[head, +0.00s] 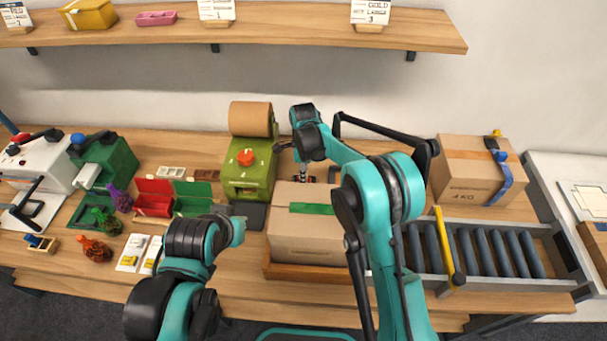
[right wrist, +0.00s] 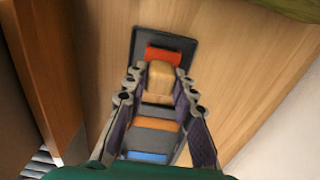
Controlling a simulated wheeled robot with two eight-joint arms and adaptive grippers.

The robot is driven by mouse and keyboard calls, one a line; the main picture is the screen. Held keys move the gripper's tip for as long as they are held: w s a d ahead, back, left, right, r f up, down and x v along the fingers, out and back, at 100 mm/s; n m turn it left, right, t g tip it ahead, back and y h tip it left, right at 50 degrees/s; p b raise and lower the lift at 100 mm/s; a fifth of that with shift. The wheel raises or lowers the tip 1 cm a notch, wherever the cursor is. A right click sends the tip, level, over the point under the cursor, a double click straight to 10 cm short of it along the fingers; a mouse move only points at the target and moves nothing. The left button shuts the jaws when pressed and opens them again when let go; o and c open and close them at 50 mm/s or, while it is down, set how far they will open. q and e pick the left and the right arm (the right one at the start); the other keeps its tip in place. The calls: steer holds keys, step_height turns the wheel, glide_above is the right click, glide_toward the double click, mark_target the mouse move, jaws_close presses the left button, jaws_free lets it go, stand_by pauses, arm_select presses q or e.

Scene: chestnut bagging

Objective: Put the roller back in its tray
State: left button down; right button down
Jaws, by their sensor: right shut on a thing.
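My right gripper (right wrist: 158,82) points down at the table, its two fingers closed on a tan, blocky piece, which I take to be the roller (right wrist: 160,80). Directly beneath it is a dark grey tray (right wrist: 187,44) with red, orange and blue parts showing in or on it. I cannot tell whether the roller touches the tray. In the head view my right gripper (head: 305,168) is behind the cardboard box, beside the green machine, and its fingers are mostly hidden. My left arm ends left of the box; its fingers are not clearly visible.
A closed cardboard box (head: 310,235) with green tape stands in front of my right gripper. A green machine (head: 248,175) with a red knob and brown roll is to its left. A roller conveyor (head: 480,250) and another box (head: 470,170) are right. A shelf (head: 300,32) hangs above.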

steer(key=shift+f, duration=0.4)
steer(key=c, duration=1.3)
jaws_free()
steer(key=shift+o, duration=0.2)
steer(key=shift+r, duration=0.1)
steer(key=shift+r, duration=0.35)
step_height(320, 180, up, 13)
steer(key=p, duration=0.3)
steer(key=shift+f+p, duration=0.2)
steer(key=shift+p, duration=0.15)
